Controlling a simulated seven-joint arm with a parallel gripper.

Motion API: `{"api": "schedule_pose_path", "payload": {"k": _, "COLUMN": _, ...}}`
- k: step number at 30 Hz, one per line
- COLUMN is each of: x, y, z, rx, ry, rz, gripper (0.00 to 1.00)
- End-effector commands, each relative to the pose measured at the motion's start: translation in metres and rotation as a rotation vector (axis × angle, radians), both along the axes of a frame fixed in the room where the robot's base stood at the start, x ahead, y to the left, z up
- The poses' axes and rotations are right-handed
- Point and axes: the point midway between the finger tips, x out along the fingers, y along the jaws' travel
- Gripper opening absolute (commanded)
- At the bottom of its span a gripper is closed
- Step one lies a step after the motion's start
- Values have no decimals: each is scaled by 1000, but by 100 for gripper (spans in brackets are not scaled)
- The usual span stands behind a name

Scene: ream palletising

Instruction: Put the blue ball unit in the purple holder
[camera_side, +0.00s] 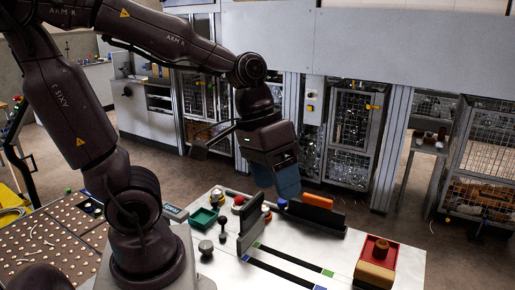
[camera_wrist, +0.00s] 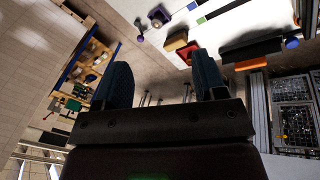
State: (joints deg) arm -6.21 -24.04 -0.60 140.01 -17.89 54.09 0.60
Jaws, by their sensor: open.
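A small blue rounded piece, which looks like the blue ball unit (camera_side: 281,203), is at the left end of a black upright wall. It also shows in the wrist view (camera_wrist: 291,43), at the upper right. A purple holder (camera_wrist: 158,15) with a dark middle shows at the top of the wrist view. I do not see it in the side view. My gripper (camera_side: 276,189) is open above the far part of the table, its blue fingers tilted downward. In the wrist view my gripper (camera_wrist: 165,80) has nothing between its fingers, and both pieces are well apart from it.
The black wall (camera_side: 316,219) has an orange block (camera_side: 318,201) behind it. A grey upright plate (camera_side: 251,222) stands to its left. A red tray (camera_side: 379,243) and a tan block (camera_side: 374,274) are at the right. A green tray (camera_side: 203,219) is at the left.

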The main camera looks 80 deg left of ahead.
Motion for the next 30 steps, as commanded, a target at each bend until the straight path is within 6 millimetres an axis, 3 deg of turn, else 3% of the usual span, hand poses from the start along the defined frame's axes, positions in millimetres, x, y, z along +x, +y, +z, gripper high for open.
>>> {"api": "schedule_pose_path", "payload": {"k": 3, "x": -13, "y": 9, "z": 24, "rx": 158, "ry": -159, "rz": -104, "gripper": 65}}
{"api": "schedule_pose_path", "payload": {"k": 9, "x": -23, "y": 20, "z": 43, "rx": 294, "ry": -289, "rz": -174, "gripper": 65}}
{"api": "schedule_pose_path", "payload": {"k": 30, "x": -24, "y": 21, "z": 45, "rx": 308, "ry": -300, "rz": -179, "gripper": 65}}
